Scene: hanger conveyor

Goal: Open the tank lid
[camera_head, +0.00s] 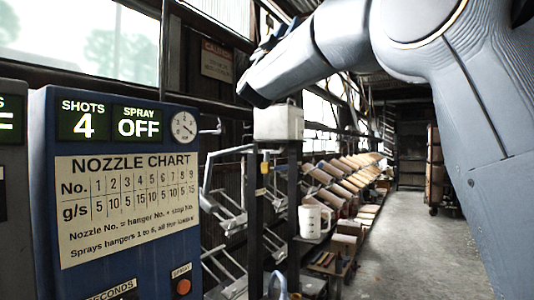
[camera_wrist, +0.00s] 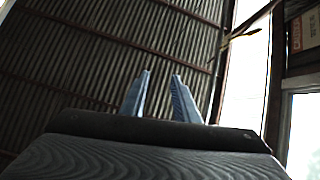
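A white, box-shaped tank (camera_head: 278,123) stands on a dark post frame in the middle of the head view. A small raised part, which may be its lid or handle, shows on its top; I cannot tell whether the lid is open or shut. My gripper (camera_head: 268,36) is above and slightly left of the tank, apart from it, and partly hidden by my arm. In the wrist view my gripper (camera_wrist: 161,76) has two bluish fingers spread apart with nothing between them. The tank is not in the wrist view.
A blue control panel (camera_head: 120,275) with a nozzle chart (camera_head: 127,205) stands at the left; it reads shots 4, spray off. A white jug (camera_head: 314,221) sits lower right of the tank. Grey hangers (camera_head: 228,212) hang behind the posts. The floor (camera_head: 415,255) at right is clear.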

